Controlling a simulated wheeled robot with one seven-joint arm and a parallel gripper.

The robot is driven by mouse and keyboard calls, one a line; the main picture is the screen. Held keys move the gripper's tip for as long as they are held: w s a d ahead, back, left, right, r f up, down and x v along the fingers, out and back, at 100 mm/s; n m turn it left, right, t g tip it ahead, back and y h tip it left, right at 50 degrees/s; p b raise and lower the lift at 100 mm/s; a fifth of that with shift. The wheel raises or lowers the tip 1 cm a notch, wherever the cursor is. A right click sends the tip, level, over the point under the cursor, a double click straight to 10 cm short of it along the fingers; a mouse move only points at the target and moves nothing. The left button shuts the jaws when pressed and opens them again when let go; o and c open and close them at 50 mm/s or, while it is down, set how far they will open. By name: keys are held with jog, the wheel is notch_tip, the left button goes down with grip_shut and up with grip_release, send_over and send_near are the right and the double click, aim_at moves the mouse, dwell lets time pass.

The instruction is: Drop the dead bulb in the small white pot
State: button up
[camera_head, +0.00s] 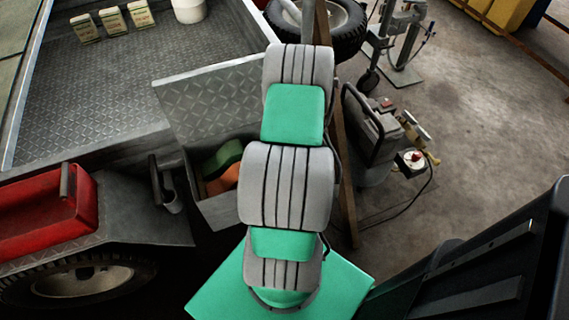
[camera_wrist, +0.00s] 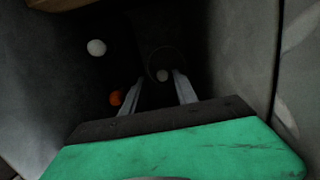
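In the wrist view, my gripper (camera_wrist: 158,88) points down into a dark, deep space, with its two fingers apart and nothing clearly between them. A small pale round thing (camera_wrist: 162,75), possibly a bulb, lies just beyond the fingertips, inside or in front of a dark round rim (camera_wrist: 165,62). Another white round thing (camera_wrist: 96,47) lies to the upper left. I cannot tell which is the dead bulb. In the head view, a white pot-like container (camera_head: 189,8) stands at the top of the metal bed; its top is cut off. My arm hides my gripper there.
An orange ball-like thing (camera_wrist: 116,97) lies beside the left finger. In the head view, an open metal box (camera_head: 215,209) holds green and orange things. Several small cartons (camera_head: 113,20), a red toolbox (camera_head: 45,212), a tyre (camera_head: 345,30) and a machine (camera_head: 375,140) surround it.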

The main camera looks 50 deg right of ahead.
jog(key=shift+o, duration=1.1)
notch_tip(320, 180, up, 8)
jog(key=p, duration=0.1)
jog(key=shift+s+d+f, duration=0.15)
jog(key=shift+s+d, duration=0.1)
jog(key=shift+d, duration=0.15)
